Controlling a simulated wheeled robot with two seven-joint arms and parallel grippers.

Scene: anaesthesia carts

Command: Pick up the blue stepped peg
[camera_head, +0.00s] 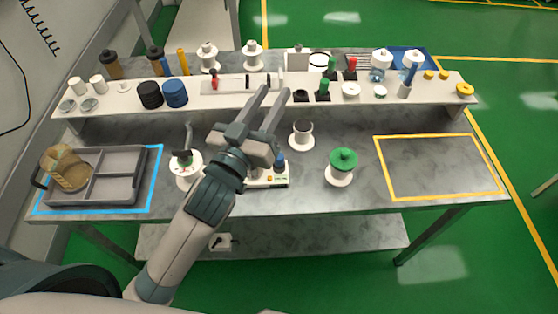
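My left gripper (273,92) is in the middle of the view, its two fingers apart with a gap and nothing visible between them. Its fingertips overlap the shelf's front edge in the picture. A small blue peg-like piece (279,159) stands at the white block (273,178) on the table, just right of my gripper's body, which partly hides the block. I cannot tell which is the stepped peg. My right gripper is not in view.
A raised shelf (230,99) spans the table's back, crowded with bottles, spools and coloured pegs. A grey tray (117,193) lies at left, inside blue tape. A green-topped spool (343,160) and white cup (301,134) stand right of my arm. The yellow-taped area (437,167) is clear.

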